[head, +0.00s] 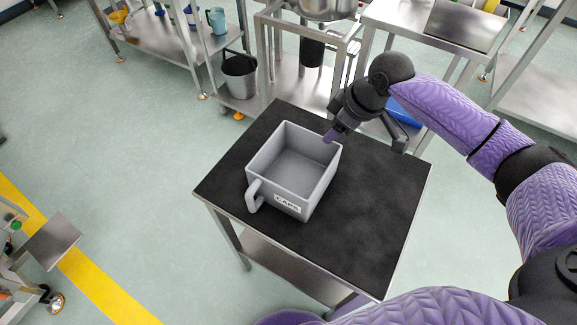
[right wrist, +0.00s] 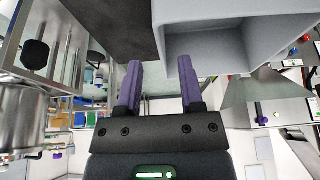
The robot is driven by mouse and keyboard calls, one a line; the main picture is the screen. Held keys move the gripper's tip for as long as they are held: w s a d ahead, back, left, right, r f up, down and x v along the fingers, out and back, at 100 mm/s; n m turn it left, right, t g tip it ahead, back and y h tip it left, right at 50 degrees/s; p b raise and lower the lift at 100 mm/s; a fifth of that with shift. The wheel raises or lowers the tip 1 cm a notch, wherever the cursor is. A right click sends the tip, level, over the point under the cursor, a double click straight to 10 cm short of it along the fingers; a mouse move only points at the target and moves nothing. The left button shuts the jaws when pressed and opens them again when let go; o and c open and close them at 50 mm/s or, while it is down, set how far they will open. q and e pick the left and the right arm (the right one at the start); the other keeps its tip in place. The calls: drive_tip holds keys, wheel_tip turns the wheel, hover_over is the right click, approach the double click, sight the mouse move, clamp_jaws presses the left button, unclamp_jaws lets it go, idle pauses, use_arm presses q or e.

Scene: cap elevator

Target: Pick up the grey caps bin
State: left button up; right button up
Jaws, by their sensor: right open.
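The grey caps bin (head: 285,196) stands upright on the black-topped table, with a "CAPS" label on its front wall and a handle at its front left. It looks empty. My right gripper (head: 331,136) is at the bin's far right corner, close to the rim. In the right wrist view, its two purple fingers (right wrist: 158,88) are apart with nothing between them. The grey bin wall (right wrist: 215,50) shows beyond and to the right of the fingers there. I cannot tell whether a finger touches the bin. My left gripper is out of view.
The black table top (head: 370,215) has free room right of the bin. Behind it are a steel bench (head: 190,35), a bucket (head: 240,75), a steel frame with a pot (head: 325,8) and another steel table (head: 410,18). A blue object (head: 403,113) lies behind my right arm.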

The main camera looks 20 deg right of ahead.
drive_tip(key=b+x, duration=0.3)
drive_tip(key=x, duration=0.4)
drive_tip(key=shift+w+a+f, duration=0.1)
drive_tip(key=shift+f, duration=0.05)
drive_tip(key=shift+c, duration=0.3)
clamp_jaws()
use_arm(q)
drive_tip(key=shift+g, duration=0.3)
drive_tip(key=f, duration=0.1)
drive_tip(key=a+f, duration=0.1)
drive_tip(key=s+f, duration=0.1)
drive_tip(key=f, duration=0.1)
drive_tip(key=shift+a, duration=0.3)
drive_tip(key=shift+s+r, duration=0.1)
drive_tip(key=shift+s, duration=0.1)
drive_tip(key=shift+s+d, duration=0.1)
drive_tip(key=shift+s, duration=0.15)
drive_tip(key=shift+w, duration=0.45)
